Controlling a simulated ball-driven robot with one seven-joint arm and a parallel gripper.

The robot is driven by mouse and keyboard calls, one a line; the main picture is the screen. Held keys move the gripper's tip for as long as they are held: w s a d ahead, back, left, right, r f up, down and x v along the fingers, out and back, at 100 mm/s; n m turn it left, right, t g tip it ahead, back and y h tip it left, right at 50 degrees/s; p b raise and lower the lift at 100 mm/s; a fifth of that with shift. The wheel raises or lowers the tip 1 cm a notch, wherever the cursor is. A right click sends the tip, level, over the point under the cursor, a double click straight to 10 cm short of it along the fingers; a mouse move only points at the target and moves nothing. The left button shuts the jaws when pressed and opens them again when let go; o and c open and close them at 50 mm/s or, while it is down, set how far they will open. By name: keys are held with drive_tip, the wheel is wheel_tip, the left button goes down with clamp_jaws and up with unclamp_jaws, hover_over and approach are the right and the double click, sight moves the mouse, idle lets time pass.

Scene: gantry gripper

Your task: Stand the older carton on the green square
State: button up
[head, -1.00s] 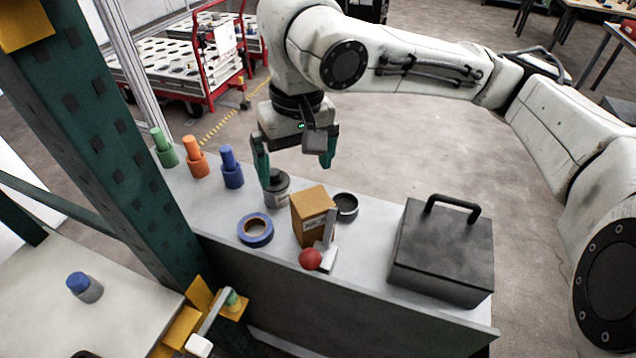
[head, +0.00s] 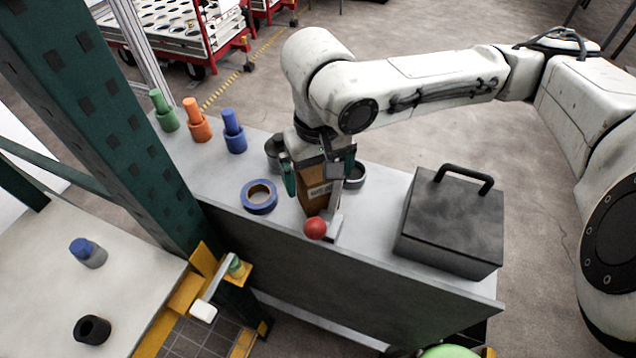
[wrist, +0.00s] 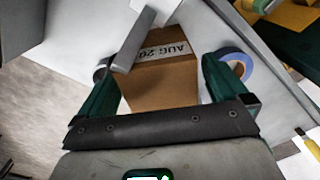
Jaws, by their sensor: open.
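A brown carton (head: 313,197) stands on the grey bench top. Its label in the wrist view (wrist: 165,52) reads "AUG 20", upside down, with the rest cut off or unclear. My gripper (head: 320,172) is open above and around the carton, with one green finger on each side of it. In the wrist view the carton (wrist: 160,85) lies between the two spread fingers; I cannot tell whether either finger touches it. My gripper hides the carton's upper part in the head view. I see no second carton and no green square.
A lever with a red ball (head: 315,228) stands right in front of the carton. Blue tape (head: 259,197), a grey tin (head: 274,150) and a dark ring (head: 356,177) are close around. A black lidded box (head: 452,222) stands to the right; coloured pegs (head: 199,125) stand at left.

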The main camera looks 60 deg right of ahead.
drive_tip(key=shift+f, duration=0.65)
drive_tip(key=shift+c, duration=0.4)
drive_tip(key=c, duration=1.3)
drive_tip(key=shift+r+p, duration=0.35)
drive_tip(key=shift+r, duration=4.7)
